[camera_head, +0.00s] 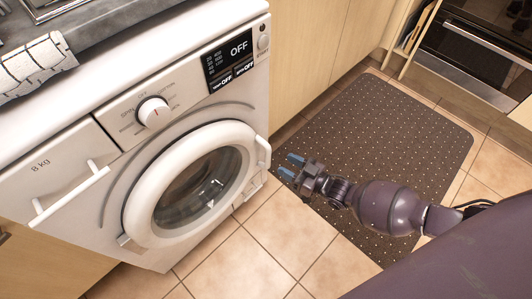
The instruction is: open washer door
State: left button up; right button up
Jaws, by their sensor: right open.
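The white washer (105,143) stands at the left, its control panel and dial facing me. Its round door (133,205) has a white ring and dark glass, and it looks shut against the front. A white handle (262,155) shows at the right edge of the door ring. My right gripper (291,166) comes in from the right, with its two blue-tipped fingers apart and empty. The fingers point left toward the door handle, with a gap between them in the picture. My left gripper is not in view.
A dark dotted mat (395,130) lies on the tiled floor (290,235) right of the washer. Wooden cabinets (310,50) line the back, with an oven (475,50) at the upper right. A striped towel (35,65) lies on the counter above the washer.

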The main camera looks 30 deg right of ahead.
aim_at(268, 154)
jog(key=shift+b+x, duration=0.7)
jog(key=shift+x, duration=3.1)
jog(key=shift+c, duration=0.3)
grip_shut()
